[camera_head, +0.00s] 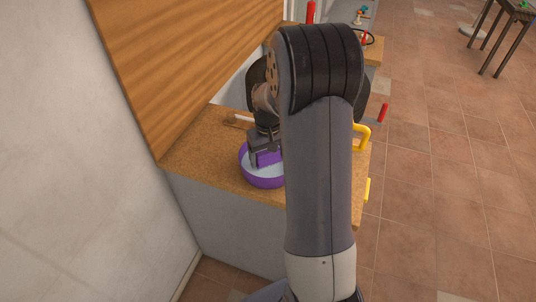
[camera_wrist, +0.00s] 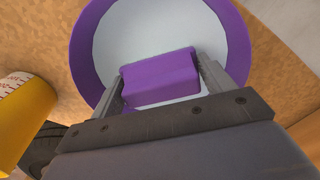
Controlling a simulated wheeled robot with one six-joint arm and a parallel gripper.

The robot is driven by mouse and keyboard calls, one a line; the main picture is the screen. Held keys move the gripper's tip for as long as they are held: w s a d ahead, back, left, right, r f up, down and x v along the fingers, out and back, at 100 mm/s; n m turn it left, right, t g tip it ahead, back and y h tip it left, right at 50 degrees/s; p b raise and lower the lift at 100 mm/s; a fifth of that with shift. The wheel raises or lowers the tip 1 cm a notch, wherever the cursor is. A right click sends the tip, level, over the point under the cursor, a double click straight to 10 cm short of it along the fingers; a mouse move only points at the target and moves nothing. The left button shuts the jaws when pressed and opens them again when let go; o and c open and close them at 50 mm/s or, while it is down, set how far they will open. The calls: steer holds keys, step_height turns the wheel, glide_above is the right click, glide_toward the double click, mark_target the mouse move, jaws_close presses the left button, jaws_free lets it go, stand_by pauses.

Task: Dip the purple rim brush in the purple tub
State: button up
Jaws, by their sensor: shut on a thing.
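The purple tub (camera_head: 264,183) stands on the brown worktop near its front edge, left of my arm in the head view. In the wrist view its purple rim (camera_wrist: 238,45) rings a pale inside. My gripper (camera_head: 263,157) points down over the tub. In the wrist view my gripper (camera_wrist: 165,80) is shut on the purple rim brush (camera_wrist: 160,78), a purple block between the two fingers. The brush is over or inside the tub; its underside is hidden, so I cannot tell how deep it sits. My arm covers part of the tub's right side in the head view.
The worktop (camera_head: 200,160) has bare room left of the tub. A wooden board (camera_head: 180,60) and pale wall stand at the left. A yellow handle (camera_head: 362,138) and a red-handled item (camera_head: 383,113) lie right of my arm. A yellow object (camera_wrist: 22,115) is at the wrist view's left.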

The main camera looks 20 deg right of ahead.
steer(key=shift+f+b, duration=0.35)
steer(key=shift+f, duration=0.2)
stand_by(1.4)
steer(key=shift+r+p, duration=2.75)
steer(key=shift+r, duration=0.85)
steer(key=shift+f, duration=0.1)
